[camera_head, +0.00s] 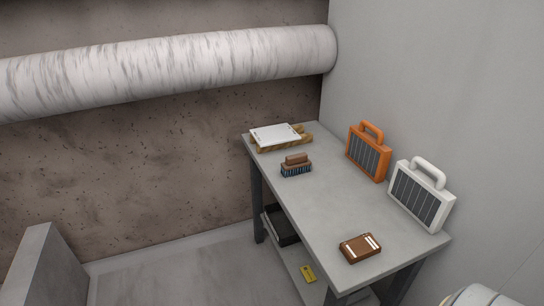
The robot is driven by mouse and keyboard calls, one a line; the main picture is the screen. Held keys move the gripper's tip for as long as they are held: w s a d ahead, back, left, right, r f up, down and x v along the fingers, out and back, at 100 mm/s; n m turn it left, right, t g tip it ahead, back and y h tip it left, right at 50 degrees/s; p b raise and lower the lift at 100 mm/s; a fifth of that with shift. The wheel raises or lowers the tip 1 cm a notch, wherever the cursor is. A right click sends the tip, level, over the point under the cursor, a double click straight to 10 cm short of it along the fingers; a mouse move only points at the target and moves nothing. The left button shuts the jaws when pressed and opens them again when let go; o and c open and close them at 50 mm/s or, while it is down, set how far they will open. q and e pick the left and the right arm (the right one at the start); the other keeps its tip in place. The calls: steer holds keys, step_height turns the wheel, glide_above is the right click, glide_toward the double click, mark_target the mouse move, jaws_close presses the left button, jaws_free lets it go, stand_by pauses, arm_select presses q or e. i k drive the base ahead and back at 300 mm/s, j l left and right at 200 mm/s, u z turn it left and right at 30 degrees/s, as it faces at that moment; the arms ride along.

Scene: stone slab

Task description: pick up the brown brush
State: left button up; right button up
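The brown brush (297,160) lies on the grey table (335,205), towards its far left part. Its brown handle is on top and its dark bluish bristles face down onto the tabletop. It stands apart from the things around it, and nothing covers it. Neither of my grippers shows in the head view.
A white sheet on a yellowish-brown base (275,135) lies behind the brush. An orange case (368,155) and a white case (421,195) stand along the right wall. A brown box with white stripes (360,248) lies near the front. The table's middle is clear.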

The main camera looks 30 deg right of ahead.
mark_target(301, 162)
steer(key=i+j+z, duration=0.1)
steer(key=i+z, duration=0.15)
steer(key=i, duration=0.2)
steer(key=i+j+z, duration=0.3)
steer(key=i+l, duration=0.1)
steer(key=i, duration=0.05)
